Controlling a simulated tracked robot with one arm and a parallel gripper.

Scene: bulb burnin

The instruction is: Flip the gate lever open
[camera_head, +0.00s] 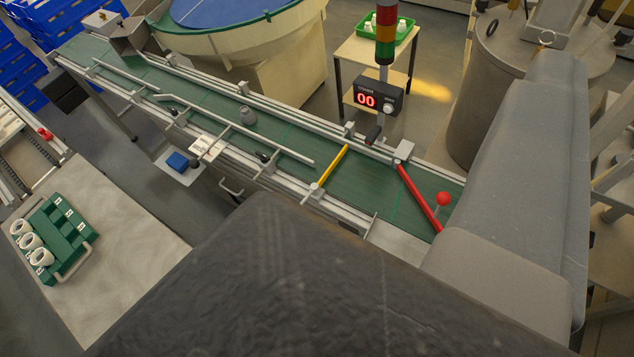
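The gate is a red bar (418,196) lying slantwise across the green conveyor belt (290,139) near its right end. Its upper end meets a grey block on the far rail. A red ball knob (443,199) stands beside the bar's lower right part, close to my grey arm part. It appears to be the lever's handle; its shaft and how it joins the bar are hard to make out. Large dark and grey parts of my own arm fill the bottom and right. My gripper's fingers do not show.
A yellow bar (332,168) crosses the belt left of the gate. A counter display (378,99) reading 00 stands behind the far rail, under a signal tower (386,35). A steel drum (500,90) stands behind right.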

